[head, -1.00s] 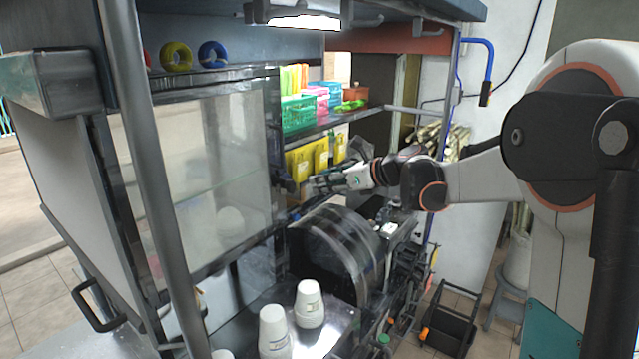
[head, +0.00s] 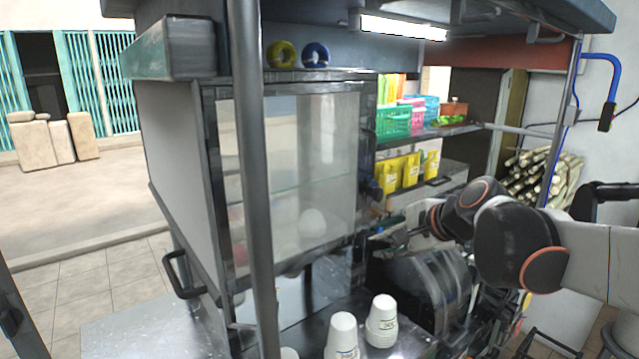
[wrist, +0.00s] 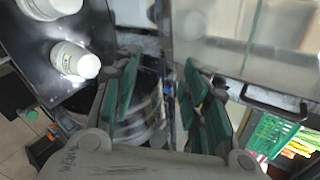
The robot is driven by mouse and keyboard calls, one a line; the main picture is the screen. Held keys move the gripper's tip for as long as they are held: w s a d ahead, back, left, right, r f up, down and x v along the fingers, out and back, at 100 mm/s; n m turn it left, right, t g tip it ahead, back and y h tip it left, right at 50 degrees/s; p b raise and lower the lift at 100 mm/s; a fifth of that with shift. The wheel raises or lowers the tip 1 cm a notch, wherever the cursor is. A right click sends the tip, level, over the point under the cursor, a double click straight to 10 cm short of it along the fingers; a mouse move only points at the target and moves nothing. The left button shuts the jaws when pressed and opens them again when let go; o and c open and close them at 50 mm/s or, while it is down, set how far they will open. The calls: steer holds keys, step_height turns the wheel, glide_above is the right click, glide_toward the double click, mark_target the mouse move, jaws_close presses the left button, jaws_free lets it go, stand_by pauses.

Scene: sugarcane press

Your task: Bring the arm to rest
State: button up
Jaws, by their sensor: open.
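My gripper (head: 392,238) is at the end of my arm, which reaches in from the right in the head view. It is beside the right edge of the glass-fronted cabinet (head: 300,180), above the dark rounded machine housing (head: 430,285) and below the yellow packets (head: 411,170). In the wrist view my gripper (wrist: 163,85) has its two green-padded fingers spread apart, with nothing between them. The housing also shows behind the fingers. Whether the fingers touch the cabinet edge cannot be told.
Stacks of white cups (head: 381,320) stand on the metal counter below my gripper. A post (head: 252,190) rises in front of the cabinet. Green baskets (head: 394,121) sit on the shelf, and sugarcane stalks (head: 545,178) are piled at the right. Open floor (head: 90,220) lies to the left.

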steer(key=s+d+f+n+g+h+b, duration=0.1)
steer(key=s+d+f+n+h+b, duration=0.1)
steer(key=s+f+n, duration=0.5)
steer(key=s+d+f+n+g+h+b, duration=0.1)
steer(key=s+f+n+h+b, duration=0.2)
steer(key=s+f+n, duration=0.5)
steer(key=s+f+b, duration=0.1)
steer(key=s+f, duration=0.2)
steer(key=s, duration=0.7)
steer(key=shift+d+b, duration=0.35)
steer(key=shift+d, duration=0.05)
steer(key=shift+f, duration=0.1)
